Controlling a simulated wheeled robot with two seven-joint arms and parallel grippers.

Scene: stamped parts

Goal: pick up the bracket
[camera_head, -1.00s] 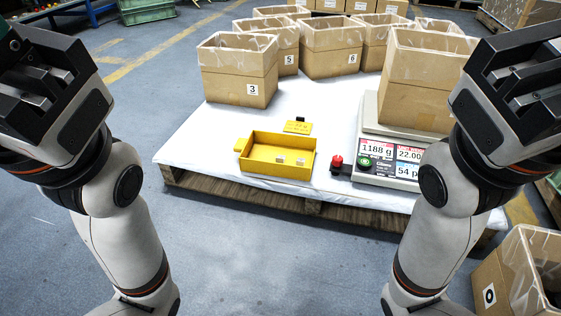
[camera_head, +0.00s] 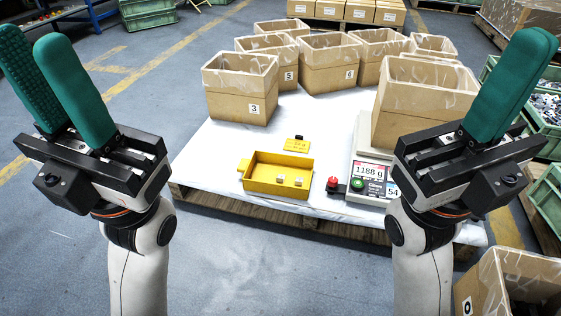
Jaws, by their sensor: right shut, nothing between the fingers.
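No bracket can be made out for certain. The yellow tray (camera_head: 262,185) on the white-covered pallet holds a few small pale pieces (camera_head: 281,177), too small to identify. My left gripper (camera_head: 37,48) is raised at the left, its two green fingers apart with nothing between them. My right gripper (camera_head: 535,45) is raised at the right, its green fingers shut together and empty. Both grippers are well apart from the tray. The insides of the cardboard boxes are mostly hidden.
A scale (camera_head: 368,172) reading 1188 g bears a cardboard box (camera_head: 412,130). A red button (camera_head: 333,183) sits beside it. Numbered boxes (camera_head: 240,98) stand at the back. A yellow plate (camera_head: 297,145) lies behind the tray. Green bins (camera_head: 541,128) stand right. The pallet's left front is clear.

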